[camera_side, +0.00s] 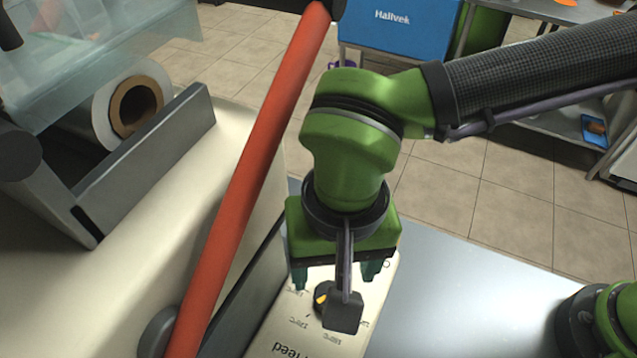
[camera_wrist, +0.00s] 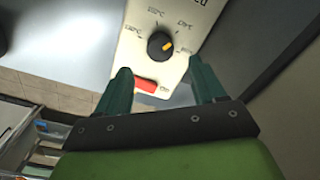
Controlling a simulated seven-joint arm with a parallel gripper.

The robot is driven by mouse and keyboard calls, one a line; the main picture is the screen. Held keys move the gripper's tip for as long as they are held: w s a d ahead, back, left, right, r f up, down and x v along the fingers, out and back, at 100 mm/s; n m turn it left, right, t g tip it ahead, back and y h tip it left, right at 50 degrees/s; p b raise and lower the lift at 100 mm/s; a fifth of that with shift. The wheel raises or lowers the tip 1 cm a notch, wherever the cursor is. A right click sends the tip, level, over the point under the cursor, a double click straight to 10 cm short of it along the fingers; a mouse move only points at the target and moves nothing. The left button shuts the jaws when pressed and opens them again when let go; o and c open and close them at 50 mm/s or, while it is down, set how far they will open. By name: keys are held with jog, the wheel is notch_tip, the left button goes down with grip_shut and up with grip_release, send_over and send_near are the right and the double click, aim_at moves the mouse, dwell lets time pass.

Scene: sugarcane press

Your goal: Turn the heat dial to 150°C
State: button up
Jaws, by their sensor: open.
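The heat dial is a round black knob (camera_wrist: 160,47) with an orange pointer mark, on a cream panel (camera_wrist: 136,50) with printed temperature labels around it. In the wrist view the mark sits on the knob's right side; the labels are too small to read surely. In the side view the dial (camera_side: 320,298) is partly hidden behind a dark block on my wrist. My gripper (camera_wrist: 162,77) is open and empty, its two green fingers apart, with the dial beyond their tips and roughly between them. In the side view my gripper (camera_side: 335,278) is just above the panel.
A red switch (camera_wrist: 146,85) is on the panel near the dial. A long orange-red bar (camera_side: 250,170) slants past on the left, close to my gripper. A roll (camera_side: 135,105) is on the cream machine at left.

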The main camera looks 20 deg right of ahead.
aim_at(320, 291)
notch_tip(320, 291, down, 7)
jog(key=shift+a+f, duration=0.1)
jog(key=shift+f, duration=0.1)
jog(key=c, duration=1.1)
jog(key=shift+o, duration=0.2)
jog(key=shift+n, duration=0.3)
jog(key=n, duration=0.5)
jog(key=shift+n, duration=0.3)
jog(key=n, duration=0.5)
jog(key=shift+w, duration=0.1)
jog(key=shift+n, duration=0.4)
